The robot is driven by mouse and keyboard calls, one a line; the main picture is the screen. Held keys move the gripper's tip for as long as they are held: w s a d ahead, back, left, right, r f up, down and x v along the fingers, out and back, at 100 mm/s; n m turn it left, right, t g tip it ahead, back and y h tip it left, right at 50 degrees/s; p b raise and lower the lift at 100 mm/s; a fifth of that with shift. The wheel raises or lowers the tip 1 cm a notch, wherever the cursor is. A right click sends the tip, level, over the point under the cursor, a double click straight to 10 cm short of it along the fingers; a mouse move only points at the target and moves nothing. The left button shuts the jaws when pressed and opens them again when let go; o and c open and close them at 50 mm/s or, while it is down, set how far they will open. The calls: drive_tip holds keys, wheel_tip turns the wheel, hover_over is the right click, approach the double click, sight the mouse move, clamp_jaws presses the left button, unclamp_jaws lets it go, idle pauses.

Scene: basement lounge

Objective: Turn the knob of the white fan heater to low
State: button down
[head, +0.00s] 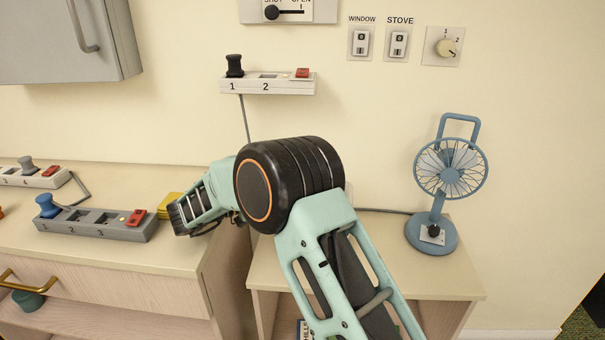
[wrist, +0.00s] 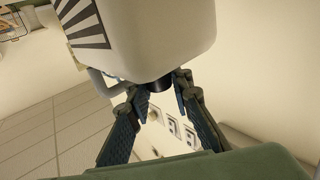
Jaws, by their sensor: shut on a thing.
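The white fan heater (wrist: 160,40) fills the top of the wrist view, with black stripes of a grille on its upper left. A small dark knob (wrist: 158,85) sticks out at its lower edge. My gripper (wrist: 161,88) has its two fingertips on either side of this knob and is shut on it. The knob's marks and pointer are hidden, so I cannot tell its setting. In the head view my arm covers the gripper, the knob and nearly all of the heater.
A blue desk fan (head: 450,170) stands on the low shelf (head: 455,280), right of my arm. A grey power strip (head: 95,224) and a yellow thing (head: 168,205) lie on the left counter. Another strip (head: 267,84) and switches (head: 398,43) are on the wall.

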idle(0.4)
drive_tip(key=c, duration=1.7)
unclamp_jaws()
wheel_tip(320, 180, up, 10)
drive_tip(key=shift+r, duration=0.1)
